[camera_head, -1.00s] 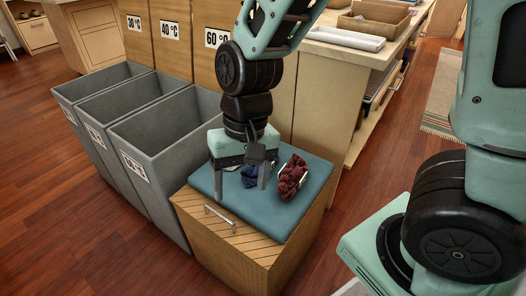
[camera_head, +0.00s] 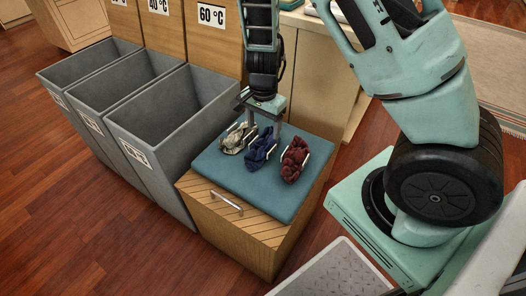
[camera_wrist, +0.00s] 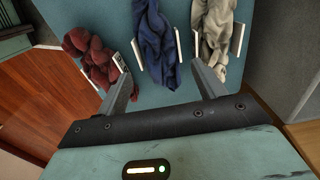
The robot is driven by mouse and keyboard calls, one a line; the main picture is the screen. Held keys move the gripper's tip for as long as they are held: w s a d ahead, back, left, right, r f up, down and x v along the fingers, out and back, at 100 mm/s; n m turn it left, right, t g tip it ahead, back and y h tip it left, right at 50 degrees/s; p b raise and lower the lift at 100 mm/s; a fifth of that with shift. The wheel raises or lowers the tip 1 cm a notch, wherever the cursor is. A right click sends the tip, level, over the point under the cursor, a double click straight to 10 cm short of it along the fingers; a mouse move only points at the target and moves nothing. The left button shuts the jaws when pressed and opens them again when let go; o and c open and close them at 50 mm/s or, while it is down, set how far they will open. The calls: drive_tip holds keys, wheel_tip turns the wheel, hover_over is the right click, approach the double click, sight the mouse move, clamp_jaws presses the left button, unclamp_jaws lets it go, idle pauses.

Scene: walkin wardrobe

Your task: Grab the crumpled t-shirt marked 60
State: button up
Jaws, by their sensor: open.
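Three crumpled t-shirts lie in a row on a teal cushion (camera_head: 225,180): a beige one (camera_head: 236,138) at left, a dark blue one (camera_head: 261,148) in the middle, a dark red one (camera_head: 294,160) at right. White tags show beside them, but I cannot read a 60 on any. My gripper (camera_head: 264,122) is open and empty at the back of the cushion, near the blue shirt. In the wrist view, my gripper (camera_wrist: 165,80) has its fingers at either side of the near end of the blue shirt (camera_wrist: 155,35). The red shirt (camera_wrist: 90,55) is left, the beige shirt (camera_wrist: 214,25) right.
The cushion tops a wooden drawer cabinet (camera_head: 235,235) with a metal handle. Several open grey bins stand to its left; the nearest bin (camera_head: 175,150) adjoins it. A wooden panel with a 60 °C sign (camera_head: 212,15) rises behind. Wooden floor is clear in front.

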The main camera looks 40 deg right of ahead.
sight(264, 139)
wheel_tip(264, 139, down, 8)
drive_tip(key=b, duration=0.4)
drive_tip(key=shift+s, duration=0.1)
drive_tip(key=c, duration=0.7)
